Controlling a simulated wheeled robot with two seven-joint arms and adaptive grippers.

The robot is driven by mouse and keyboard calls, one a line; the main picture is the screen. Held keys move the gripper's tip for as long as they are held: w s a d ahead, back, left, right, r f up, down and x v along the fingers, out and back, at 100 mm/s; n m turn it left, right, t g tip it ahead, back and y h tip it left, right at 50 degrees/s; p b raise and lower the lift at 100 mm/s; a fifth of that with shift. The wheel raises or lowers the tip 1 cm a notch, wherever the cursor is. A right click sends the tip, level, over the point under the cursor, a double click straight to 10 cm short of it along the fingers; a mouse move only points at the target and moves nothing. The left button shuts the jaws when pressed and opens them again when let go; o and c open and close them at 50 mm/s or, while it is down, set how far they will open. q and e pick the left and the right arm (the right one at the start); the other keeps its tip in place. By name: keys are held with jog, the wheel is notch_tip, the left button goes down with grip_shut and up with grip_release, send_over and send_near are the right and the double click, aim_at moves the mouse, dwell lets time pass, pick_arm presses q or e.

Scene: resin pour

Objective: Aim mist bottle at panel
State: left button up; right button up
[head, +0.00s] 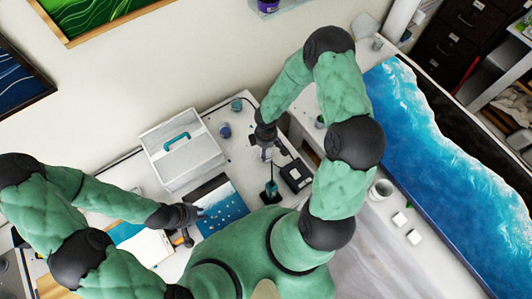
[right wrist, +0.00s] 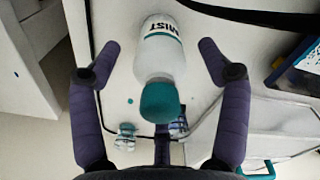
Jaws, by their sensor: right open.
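The mist bottle (right wrist: 160,55) is white with a teal cap and the word MIST on its label. In the right wrist view it sits between the spread fingers of my right gripper (right wrist: 160,65), with gaps on both sides. In the head view my right gripper (head: 266,150) is over the table's right part, and I cannot clearly make out the bottle there. A small blue panel with pale dots (head: 222,212) lies on the table. My left gripper (head: 192,213) is at this panel's left edge; its finger opening is unclear. A large blue-and-white wave panel (head: 425,145) lies at the right.
A white toolbox with a teal handle (head: 180,155) stands behind the small panel. Small jars (head: 225,130) stand near its right side. A teal item (head: 271,189) and a black box (head: 296,175) are near my right gripper. White blocks (head: 400,219) and a cup (head: 381,189) are further right.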

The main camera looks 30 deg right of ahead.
grip_shut()
jog(key=shift+r, duration=0.15)
